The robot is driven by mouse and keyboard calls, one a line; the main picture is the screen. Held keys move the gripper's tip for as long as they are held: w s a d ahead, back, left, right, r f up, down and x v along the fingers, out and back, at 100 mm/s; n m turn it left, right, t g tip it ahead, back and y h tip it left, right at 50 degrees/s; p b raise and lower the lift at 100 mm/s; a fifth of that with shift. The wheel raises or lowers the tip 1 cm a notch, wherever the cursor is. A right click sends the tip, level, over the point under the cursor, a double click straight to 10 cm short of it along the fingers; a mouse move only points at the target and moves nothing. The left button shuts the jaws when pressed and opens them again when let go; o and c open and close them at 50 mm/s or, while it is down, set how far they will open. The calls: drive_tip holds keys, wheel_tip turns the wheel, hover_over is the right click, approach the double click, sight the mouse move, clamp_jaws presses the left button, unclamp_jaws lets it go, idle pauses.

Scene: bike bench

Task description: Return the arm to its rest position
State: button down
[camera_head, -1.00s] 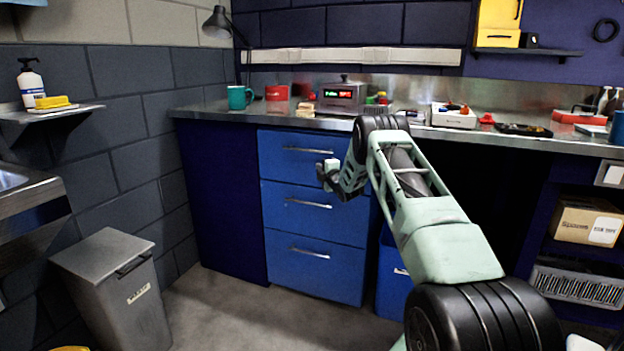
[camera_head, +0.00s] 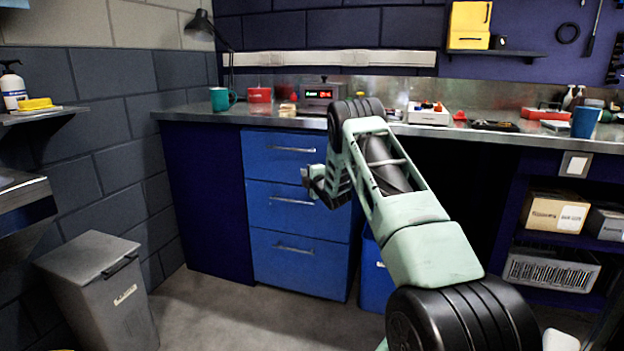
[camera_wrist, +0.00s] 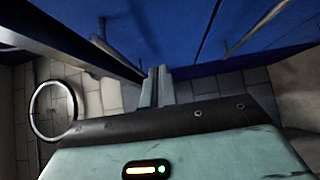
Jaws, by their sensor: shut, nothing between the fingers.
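My gripper (camera_head: 307,177) is at the end of my bent pale green and black arm in the head view. It hangs in front of the blue drawer unit (camera_head: 272,262), below the bench top. In the wrist view my gripper's fingers (camera_wrist: 157,85) are together with nothing between them. The blue drawer fronts (camera_wrist: 175,25) fill the top of that view, with the floor below.
The metal bench (camera_head: 270,118) carries a teal mug (camera_head: 219,99), a red container (camera_head: 260,95) and a box with a lit display (camera_head: 318,94). A grey bin (camera_head: 100,290) stands at the left. A shelf with cardboard boxes (camera_head: 556,212) is at the right. Floor shows between bin and drawers.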

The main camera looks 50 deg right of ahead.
drive_tip(key=v, duration=0.5)
